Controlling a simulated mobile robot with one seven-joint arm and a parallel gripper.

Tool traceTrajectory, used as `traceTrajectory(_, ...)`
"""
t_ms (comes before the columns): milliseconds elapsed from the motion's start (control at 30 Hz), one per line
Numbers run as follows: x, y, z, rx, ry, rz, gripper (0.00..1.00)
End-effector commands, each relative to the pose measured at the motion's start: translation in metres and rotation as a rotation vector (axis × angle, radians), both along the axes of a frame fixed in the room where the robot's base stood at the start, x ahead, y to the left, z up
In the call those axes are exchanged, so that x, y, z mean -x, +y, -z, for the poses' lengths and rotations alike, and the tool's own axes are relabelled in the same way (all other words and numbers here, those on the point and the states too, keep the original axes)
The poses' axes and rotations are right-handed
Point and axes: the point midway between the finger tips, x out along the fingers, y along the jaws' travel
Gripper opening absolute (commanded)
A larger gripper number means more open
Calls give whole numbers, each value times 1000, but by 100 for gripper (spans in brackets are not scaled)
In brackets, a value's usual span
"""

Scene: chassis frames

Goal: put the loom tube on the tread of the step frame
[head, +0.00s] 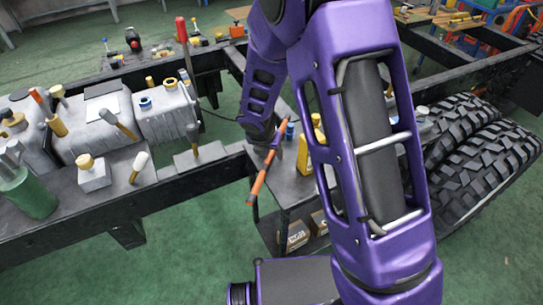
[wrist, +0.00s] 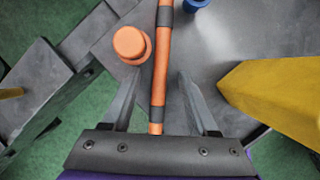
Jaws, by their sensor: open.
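The loom tube is an orange rod with dark grey bands. In the head view the tube (head: 259,184) slants across the edge of a grey-topped stand (head: 293,189), its near end jutting past the edge. In the wrist view the tube (wrist: 160,65) runs lengthwise between the two fingers of my gripper (wrist: 161,78). The fingers are apart, with a gap visible on each side of the tube. In the head view my gripper (head: 264,138) is small and partly hidden at the tube's upper part. I cannot tell for sure which structure is the step frame or its tread.
In the wrist view an orange round-topped object (wrist: 129,43) is close left of the tube, a blue object (wrist: 196,3) beyond, and a yellow block (wrist: 275,97) at right. The chassis rail (head: 150,203) carries several tools and parts. Large tyres (head: 485,160) lie right.

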Motion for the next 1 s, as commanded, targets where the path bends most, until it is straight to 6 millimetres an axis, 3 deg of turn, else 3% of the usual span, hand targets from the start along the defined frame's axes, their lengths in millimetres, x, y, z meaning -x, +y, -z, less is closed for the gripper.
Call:
traceTrajectory(200, -1, 0, 0, 0, -1, 0, 57)
traceTrajectory(533, -1, 0, 0, 0, -1, 0, 0)
traceTrajectory(1000, -1, 0, -5, 0, -2, 1, 0)
